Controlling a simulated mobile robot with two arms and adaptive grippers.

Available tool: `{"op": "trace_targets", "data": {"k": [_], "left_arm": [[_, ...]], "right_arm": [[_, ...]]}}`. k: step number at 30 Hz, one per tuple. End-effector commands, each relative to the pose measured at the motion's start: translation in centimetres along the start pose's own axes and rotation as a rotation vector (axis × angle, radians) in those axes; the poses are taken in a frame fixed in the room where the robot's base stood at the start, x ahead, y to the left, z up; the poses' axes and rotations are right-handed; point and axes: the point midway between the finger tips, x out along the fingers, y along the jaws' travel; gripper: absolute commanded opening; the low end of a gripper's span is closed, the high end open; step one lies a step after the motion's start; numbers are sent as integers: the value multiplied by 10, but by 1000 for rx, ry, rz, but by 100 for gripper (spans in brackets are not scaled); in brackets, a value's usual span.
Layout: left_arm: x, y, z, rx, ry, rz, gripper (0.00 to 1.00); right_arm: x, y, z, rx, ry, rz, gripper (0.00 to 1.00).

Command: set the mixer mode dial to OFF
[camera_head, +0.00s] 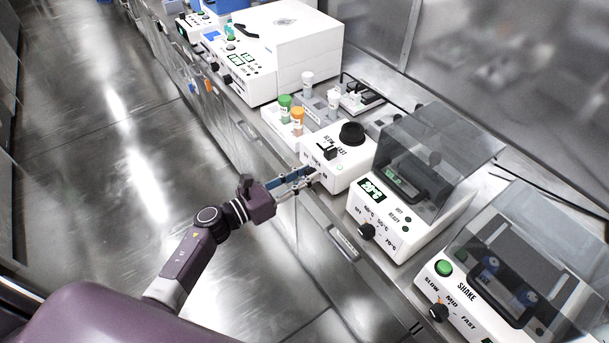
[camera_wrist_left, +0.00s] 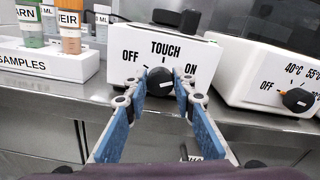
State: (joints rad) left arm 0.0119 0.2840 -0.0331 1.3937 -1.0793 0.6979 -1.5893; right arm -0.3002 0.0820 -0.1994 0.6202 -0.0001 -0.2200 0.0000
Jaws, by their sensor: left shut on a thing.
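In the left wrist view, the front face of the mixer (camera_wrist_left: 205,62) reads OFF at left, TOUCH at top and ON at right. The black mode dial (camera_wrist_left: 160,84) sits below TOUCH and carries a short light mark; I cannot tell clearly which label it points to. My left gripper (camera_head: 311,173) reaches the mixer's front. Its blue fingers (camera_wrist_left: 162,78) are shut on the dial, one on each side, partly hiding it. My right gripper is not in view.
A white heater (camera_head: 390,215) with a clear lid and dial stands right of the mixer, then a shaker (camera_head: 480,290). At left is a samples rack (camera_wrist_left: 45,63) with green and orange tubes. The steel bench edge (camera_wrist_left: 60,90) runs below; the floor in front is clear.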

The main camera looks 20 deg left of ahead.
Motion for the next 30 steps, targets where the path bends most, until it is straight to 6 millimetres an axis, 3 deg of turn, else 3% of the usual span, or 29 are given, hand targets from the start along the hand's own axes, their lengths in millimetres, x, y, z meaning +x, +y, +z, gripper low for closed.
{"op": "trace_targets", "data": {"k": [11,30], "left_arm": [[0,0,-1,-134,2,-2,0],[0,2,0,-724,2,1,0]], "right_arm": [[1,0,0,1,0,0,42],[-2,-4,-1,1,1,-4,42]]}}
